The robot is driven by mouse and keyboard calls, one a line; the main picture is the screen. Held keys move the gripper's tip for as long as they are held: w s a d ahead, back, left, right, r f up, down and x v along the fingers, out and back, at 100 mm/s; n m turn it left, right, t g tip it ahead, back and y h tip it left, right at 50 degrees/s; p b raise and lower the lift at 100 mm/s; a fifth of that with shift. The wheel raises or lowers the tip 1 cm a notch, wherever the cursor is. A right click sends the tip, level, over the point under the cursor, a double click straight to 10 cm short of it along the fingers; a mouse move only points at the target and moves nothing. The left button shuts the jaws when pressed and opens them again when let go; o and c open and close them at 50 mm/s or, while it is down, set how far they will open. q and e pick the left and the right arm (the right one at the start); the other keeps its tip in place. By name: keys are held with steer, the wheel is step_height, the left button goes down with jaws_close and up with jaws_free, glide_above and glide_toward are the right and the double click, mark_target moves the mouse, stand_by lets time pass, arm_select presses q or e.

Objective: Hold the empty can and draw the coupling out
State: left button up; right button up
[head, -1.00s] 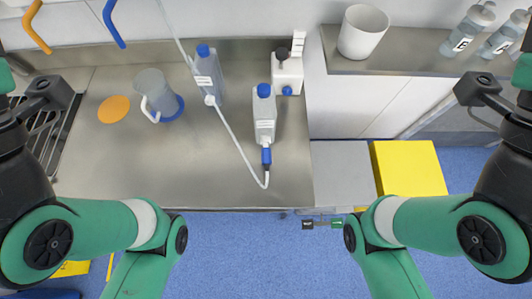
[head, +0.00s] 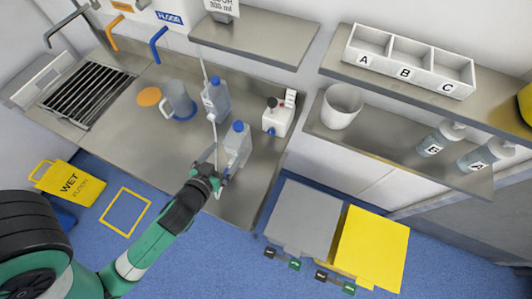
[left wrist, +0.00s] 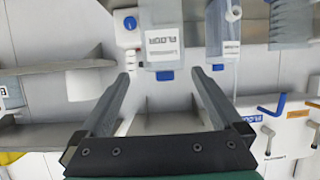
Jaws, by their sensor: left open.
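A clear can with a blue cap (head: 237,145) stands on the steel counter (head: 150,132), near its front edge. In the left wrist view, a labelled can (left wrist: 163,30) is ahead between the fingers, with its blue cap low in the picture. My left gripper (head: 216,168) is open and empty, just in front of the can; I cannot tell whether it touches. It also shows in the left wrist view (left wrist: 161,76), fingers wide apart. The coupling at the can's front is hidden or too small to make out. My right gripper is out of view.
A second blue-capped can (head: 216,100) with the white hose stands behind. A jug (head: 178,98) is to its left, a white pump box (head: 279,117) to the right. Shelves hold a white bin (head: 341,106) and a tray (head: 410,63). Grey and yellow lids (head: 370,248) stand below right.

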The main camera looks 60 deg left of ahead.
mark_target(239, 135)
arm_select(q)
steer(key=shift+s+f, duration=0.25)
steer(key=shift+s, duration=0.05)
steer(key=shift+a+f, duration=0.1)
steer(key=shift+a, duration=0.1)
steer(key=x, duration=1.1)
steer(key=shift+a+f+b, duration=0.1)
steer(key=shift+f+b, duration=0.1)
steer(key=shift+b, duration=0.2)
steer(key=shift+c, duration=0.3)
